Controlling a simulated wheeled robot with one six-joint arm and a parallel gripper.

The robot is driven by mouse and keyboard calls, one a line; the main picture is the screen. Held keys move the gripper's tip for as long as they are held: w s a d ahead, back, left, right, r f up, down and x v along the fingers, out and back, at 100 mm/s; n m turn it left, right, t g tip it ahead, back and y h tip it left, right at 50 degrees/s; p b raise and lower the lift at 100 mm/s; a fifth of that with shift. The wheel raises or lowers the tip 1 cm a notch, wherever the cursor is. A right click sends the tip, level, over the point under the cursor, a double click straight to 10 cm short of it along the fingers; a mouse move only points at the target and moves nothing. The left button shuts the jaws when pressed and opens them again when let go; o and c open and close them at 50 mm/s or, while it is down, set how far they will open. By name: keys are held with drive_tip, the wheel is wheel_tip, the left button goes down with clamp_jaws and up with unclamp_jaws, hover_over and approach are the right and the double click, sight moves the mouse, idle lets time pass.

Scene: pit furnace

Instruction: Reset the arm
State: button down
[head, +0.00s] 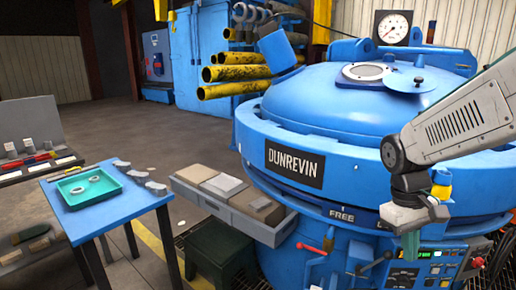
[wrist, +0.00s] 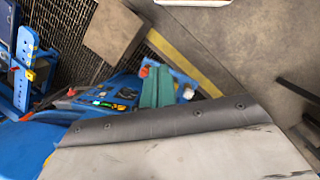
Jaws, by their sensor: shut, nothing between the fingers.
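My arm reaches in from the right in the head view, in front of the blue furnace (head: 330,100). My gripper (head: 410,245) hangs at its end, with its green fingers pointing down and closed together. The fingers hold nothing. In the wrist view my gripper (wrist: 157,85) shows as green fingers pressed together, above a wide grey part with a dark edge.
A blue table (head: 110,215) with a teal tray (head: 68,203) holding pale rings stands at the left. A grey bin (head: 255,230) with boxes stands beside the furnace. A red-handled lever (head: 315,247) sticks out left of my gripper. Open floor lies at the back left.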

drive_tip(key=s+a+r+m+t+y, duration=0.1)
drive_tip(key=s+a+r+t, duration=0.1)
drive_tip(key=s, duration=0.6)
drive_tip(key=s+a+r+m+t, duration=0.1)
drive_tip(key=s+a+r, duration=0.2)
drive_tip(key=s, duration=0.5)
drive_tip(key=shift+r+m+t+y, duration=0.3)
drive_tip(key=shift+r+t+y, duration=0.1)
drive_tip(key=shift+r, duration=0.3)
drive_tip(key=shift+s, duration=0.1)
idle(1.1)
